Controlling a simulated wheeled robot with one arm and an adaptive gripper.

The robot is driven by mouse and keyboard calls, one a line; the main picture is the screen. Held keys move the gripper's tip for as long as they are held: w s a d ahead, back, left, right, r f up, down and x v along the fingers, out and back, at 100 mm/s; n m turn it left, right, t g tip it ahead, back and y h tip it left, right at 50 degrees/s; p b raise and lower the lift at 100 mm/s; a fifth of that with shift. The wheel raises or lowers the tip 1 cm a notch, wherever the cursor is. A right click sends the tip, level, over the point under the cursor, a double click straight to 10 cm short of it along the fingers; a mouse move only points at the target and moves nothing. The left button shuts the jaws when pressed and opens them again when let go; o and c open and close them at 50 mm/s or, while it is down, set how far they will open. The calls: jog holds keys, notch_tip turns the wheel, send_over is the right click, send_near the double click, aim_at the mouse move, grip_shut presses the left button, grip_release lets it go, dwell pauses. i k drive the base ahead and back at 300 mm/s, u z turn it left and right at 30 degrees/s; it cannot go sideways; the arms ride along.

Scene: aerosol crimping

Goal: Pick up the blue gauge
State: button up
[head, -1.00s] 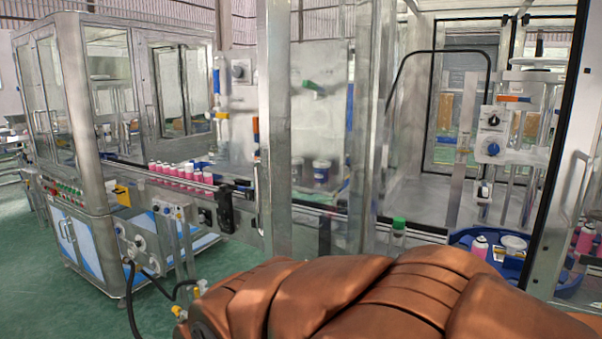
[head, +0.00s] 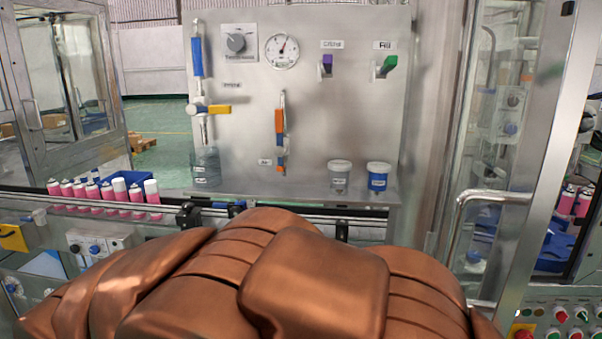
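On the grey metal panel (head: 345,115) in the head view, a slim upright blue piece (head: 197,56) is fixed at the upper left; it looks most like the blue gauge, though I cannot read a label on it. A round white dial gauge (head: 282,51) sits right of it, near the top middle. An upright orange-and-blue piece (head: 280,132) hangs below the dial. My brown-covered arm fills the lower part of the view, in front of the panel. My gripper's fingers do not show.
A white-lidded clear jar (head: 340,177) and a blue jar (head: 378,178) stand on the panel's ledge. Several pink cans (head: 122,189) line the conveyor at left. A framed glass door (head: 528,130) with a handle stands at right, close to my arm.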

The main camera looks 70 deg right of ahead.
aim_at(378, 171)
jog(key=i, duration=1.2)
jog(key=z, duration=3.25)
